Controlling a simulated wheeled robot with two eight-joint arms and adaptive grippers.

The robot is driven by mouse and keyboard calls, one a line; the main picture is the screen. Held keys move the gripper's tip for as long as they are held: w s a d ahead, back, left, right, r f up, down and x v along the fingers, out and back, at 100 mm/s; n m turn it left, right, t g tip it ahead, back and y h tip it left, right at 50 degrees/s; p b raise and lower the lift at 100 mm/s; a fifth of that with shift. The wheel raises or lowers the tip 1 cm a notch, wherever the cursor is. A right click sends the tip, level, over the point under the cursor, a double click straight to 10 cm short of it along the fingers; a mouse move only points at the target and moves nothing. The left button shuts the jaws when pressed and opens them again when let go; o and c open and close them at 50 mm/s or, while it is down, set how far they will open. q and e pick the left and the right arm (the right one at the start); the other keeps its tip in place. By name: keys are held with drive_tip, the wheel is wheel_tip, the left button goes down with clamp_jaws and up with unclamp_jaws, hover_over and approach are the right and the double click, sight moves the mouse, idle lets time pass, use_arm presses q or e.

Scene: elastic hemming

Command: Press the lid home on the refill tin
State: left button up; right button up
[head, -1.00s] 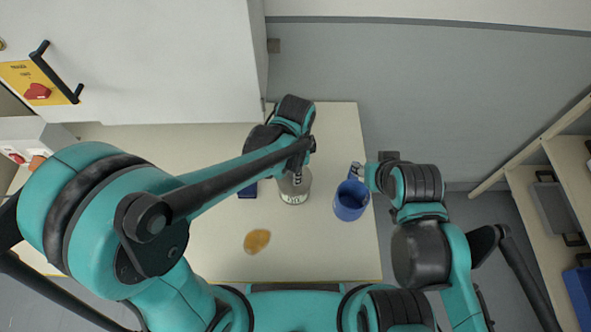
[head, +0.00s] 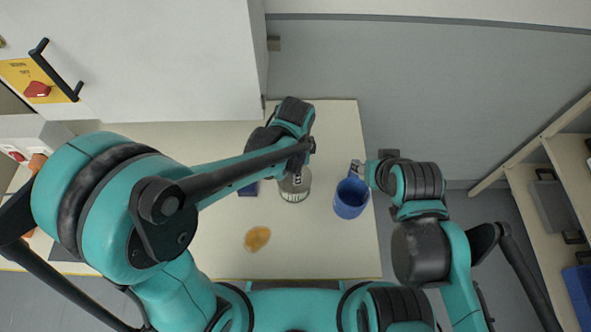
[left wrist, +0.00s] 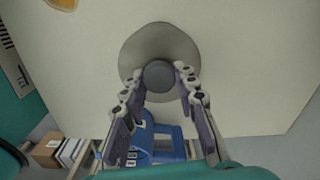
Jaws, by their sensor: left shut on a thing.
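The refill tin (head: 295,196) is a short pale cylinder with a marked side, standing upright on the table. A grey round lid (left wrist: 158,45) with a darker round knob (left wrist: 157,75) fills the middle of the left wrist view and hides what is under it. My left gripper (left wrist: 158,80) has its fingers on either side of the knob and is shut on it. In the head view this gripper (head: 298,176) is over the tin's top. I cannot tell how far the lid sits down. My right gripper (head: 358,168) is at the far rim of the blue mug; its jaws are too small to read.
The blue mug (head: 350,200) stands right of the tin, near the table's right edge. A dark blue item (head: 248,189) lies left of the tin, partly hidden by my arm.

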use_arm(q)
drive_tip(key=o, duration=1)
drive_tip(key=shift+o, duration=0.2)
wheel_tip(320, 180, up, 12)
drive_tip(key=s+a+f+n+t+b, duration=0.2)
drive_tip(key=a+n+t, duration=0.1)
drive_tip(key=a+n, duration=0.4)
drive_tip(key=s+a+f+n+t+b, duration=0.2)
drive_tip(key=s+a+n+t+b, duration=0.1)
drive_tip(key=a+n, duration=0.5)
drive_tip(key=a+t, duration=0.1)
drive_tip(key=a, duration=0.2)
drive_tip(key=shift+f+n, duration=0.3)
drive_tip(key=shift+f, duration=0.05)
